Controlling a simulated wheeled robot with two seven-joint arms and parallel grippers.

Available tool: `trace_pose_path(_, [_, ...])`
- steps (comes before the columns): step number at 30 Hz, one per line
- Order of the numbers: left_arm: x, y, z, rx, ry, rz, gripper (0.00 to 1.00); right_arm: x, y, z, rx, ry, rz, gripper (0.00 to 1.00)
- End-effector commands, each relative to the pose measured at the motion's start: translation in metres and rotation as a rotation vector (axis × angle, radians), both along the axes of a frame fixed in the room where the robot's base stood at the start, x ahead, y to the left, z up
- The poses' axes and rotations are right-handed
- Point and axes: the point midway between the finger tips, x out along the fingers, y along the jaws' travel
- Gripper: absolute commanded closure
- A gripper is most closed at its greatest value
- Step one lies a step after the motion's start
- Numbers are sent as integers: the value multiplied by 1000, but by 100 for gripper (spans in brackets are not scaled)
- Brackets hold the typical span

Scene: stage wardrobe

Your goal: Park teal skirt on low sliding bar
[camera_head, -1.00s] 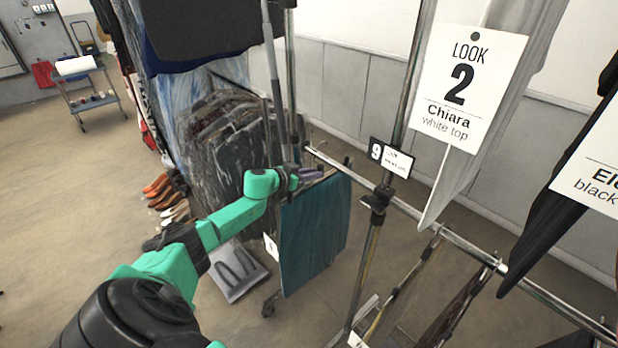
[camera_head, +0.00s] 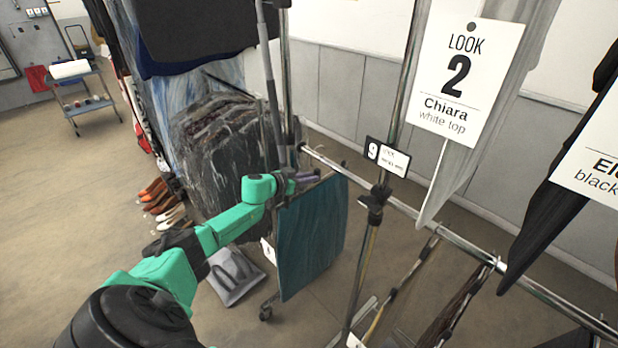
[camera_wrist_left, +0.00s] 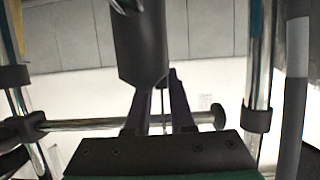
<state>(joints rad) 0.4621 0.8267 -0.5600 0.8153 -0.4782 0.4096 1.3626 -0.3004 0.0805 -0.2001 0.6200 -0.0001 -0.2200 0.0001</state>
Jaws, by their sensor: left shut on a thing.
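The teal skirt (camera_head: 312,238) hangs upright just below the left end of the low sliding bar (camera_head: 452,237). My left gripper (camera_head: 306,178) is at the skirt's top edge, beside that bar end, and is shut on the skirt's hanger, which is mostly hidden in the head view. In the left wrist view a thin hook stem shows between the fingers (camera_wrist_left: 160,112), and a chrome bar with a round end knob (camera_wrist_left: 217,116) crosses close behind them. I cannot tell whether the hook rests on the bar. My right gripper is not in view.
A chrome upright with a clamp (camera_head: 376,200) and a number 9 tag (camera_head: 387,157) stands right of the skirt. A white top (camera_head: 470,150) with a Look 2 card hangs at right. Dark garments (camera_head: 215,140) crowd the left. A grey bag (camera_head: 236,278) lies on the floor.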

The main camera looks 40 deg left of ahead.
Motion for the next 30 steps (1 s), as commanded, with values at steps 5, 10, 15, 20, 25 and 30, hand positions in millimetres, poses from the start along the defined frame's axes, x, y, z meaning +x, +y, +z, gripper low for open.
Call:
trace_pose_path(5, [1, 0, -5, -1, -3, 0, 100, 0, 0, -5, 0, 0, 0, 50])
trace_pose_path(10, [1, 0, -10, 0, -3, 0, 100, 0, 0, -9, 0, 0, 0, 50])
trace_pose_path(15, [1, 0, -15, -1, -3, 0, 100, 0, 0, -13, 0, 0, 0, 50])
trace_pose_path(20, [1, 0, -20, -1, -3, 0, 100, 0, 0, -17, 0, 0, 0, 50])
trace_pose_path(25, [1, 0, -21, -1, -3, 0, 100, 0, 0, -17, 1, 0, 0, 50])
trace_pose_path(30, [0, 0, -21, -1, -3, 0, 59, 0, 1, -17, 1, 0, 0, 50])
